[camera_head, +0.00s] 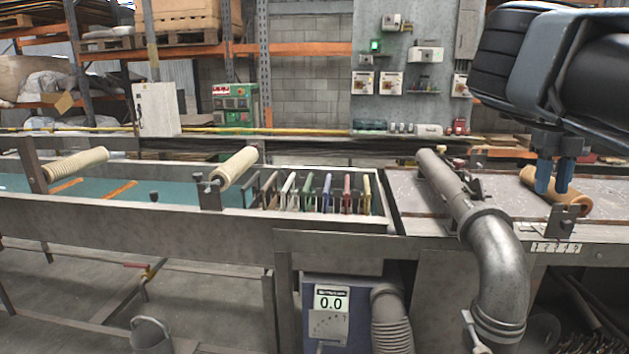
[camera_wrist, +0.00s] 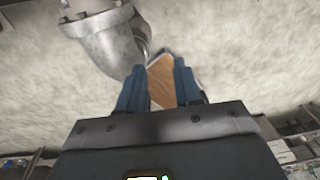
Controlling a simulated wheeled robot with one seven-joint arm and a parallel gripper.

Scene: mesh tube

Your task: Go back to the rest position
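My gripper (camera_head: 554,180) points down at the right of the head view, its two blue fingers apart. A tan tube (camera_head: 574,203) lies at a slant on the right-hand bench, partly hidden by the fingers. In the wrist view, a brown surface (camera_wrist: 162,82) shows in the gap between my fingers (camera_wrist: 159,82); I cannot tell whether they touch it. Two more tan ribbed tubes stand tilted over the long trough: one at the left (camera_head: 78,165) and one in the middle (camera_head: 235,168).
A grey bent pipe (camera_head: 490,245) rises left of my gripper; it also shows in the wrist view (camera_wrist: 108,38). A rack of coloured holders (camera_head: 320,195) stands in the trough (camera_head: 150,223). Shelving stands behind.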

